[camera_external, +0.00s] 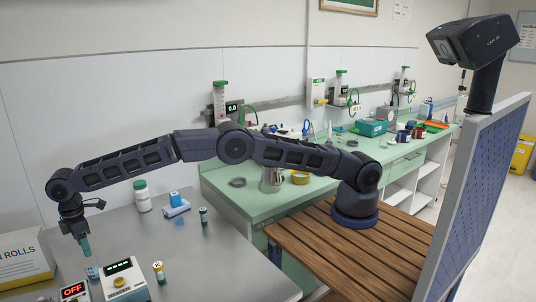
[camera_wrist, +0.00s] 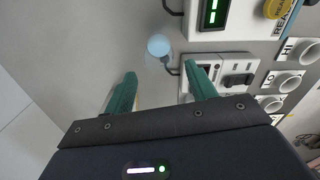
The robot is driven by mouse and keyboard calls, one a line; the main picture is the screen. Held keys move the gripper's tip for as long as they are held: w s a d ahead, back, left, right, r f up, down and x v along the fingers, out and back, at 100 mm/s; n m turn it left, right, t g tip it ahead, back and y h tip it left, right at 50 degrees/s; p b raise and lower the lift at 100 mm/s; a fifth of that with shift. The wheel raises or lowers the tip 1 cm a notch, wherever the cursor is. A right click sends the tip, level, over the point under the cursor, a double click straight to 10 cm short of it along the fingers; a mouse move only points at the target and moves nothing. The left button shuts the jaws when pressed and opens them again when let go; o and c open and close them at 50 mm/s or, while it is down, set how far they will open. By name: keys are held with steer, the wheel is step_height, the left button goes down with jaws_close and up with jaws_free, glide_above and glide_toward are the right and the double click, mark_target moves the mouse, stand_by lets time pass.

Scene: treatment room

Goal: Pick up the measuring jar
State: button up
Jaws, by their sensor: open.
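My gripper (camera_external: 84,248) points down over the grey table at the left, and its two green fingers (camera_wrist: 161,74) stand apart with nothing between them in the wrist view. A small, pale-blue, round-topped thing (camera_wrist: 158,45) lies just beyond the fingertips, apart from them. What looks like the same thing (camera_external: 93,272) is small and bluish below the gripper in the external view. It may be the measuring jar, but I cannot tell for certain. A metal jug (camera_external: 272,178) stands on the green counter, well away from the gripper.
A white device with green digits (camera_external: 122,278) and a device reading OFF (camera_external: 75,290) stand close to the gripper. A small yellow-topped item (camera_external: 158,271), a battery-like cylinder (camera_external: 203,215), a white bottle (camera_external: 142,196) and a carton (camera_external: 22,262) are nearby. The table's right part is clear.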

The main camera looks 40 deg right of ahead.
mark_target(92, 267)
step_height(92, 267, down, 11)
steer(key=shift+w+d+r, duration=0.1)
stand_by(0.6)
steer(key=shift+c, duration=0.3)
steer(key=c, duration=0.7)
